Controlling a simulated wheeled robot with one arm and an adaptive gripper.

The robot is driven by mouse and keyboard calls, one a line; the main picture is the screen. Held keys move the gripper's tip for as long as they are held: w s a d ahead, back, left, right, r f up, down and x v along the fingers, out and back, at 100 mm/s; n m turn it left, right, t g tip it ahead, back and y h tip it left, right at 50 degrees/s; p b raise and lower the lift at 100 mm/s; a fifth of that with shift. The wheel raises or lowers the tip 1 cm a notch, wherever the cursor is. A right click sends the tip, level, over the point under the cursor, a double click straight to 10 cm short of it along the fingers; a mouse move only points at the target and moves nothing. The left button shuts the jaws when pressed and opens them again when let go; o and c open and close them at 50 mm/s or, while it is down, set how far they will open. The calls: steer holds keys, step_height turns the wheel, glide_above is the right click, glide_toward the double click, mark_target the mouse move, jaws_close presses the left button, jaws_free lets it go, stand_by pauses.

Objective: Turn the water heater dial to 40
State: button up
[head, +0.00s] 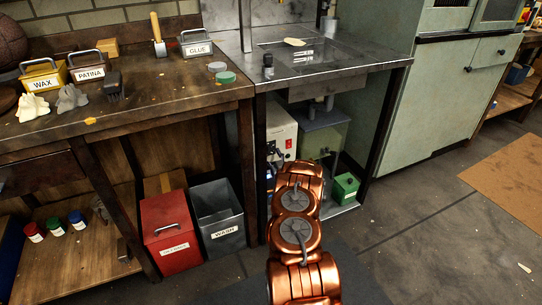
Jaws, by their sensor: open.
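The white box that looks like the water heater (281,122) stands under the metal-topped sink bench, with a red switch (288,143) on its front. I cannot make out its dial or any numbers; the lower front is hidden behind my arm. My copper arm reaches forward from the bottom of the view to the heater. My gripper (273,160) shows only as a small dark part at the arm's far end, close to the heater's front. It is open. I cannot tell whether it touches the heater.
The metal bench (372,62) overhangs the heater, with a leg (382,125) to the right. A greenish tank (325,135) and green box (345,187) stand right of the heater. A grey bin (217,210) and red bin (168,225) stand left.

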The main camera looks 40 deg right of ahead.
steer(key=v, duration=1.1)
steer(key=shift+s, duration=0.2)
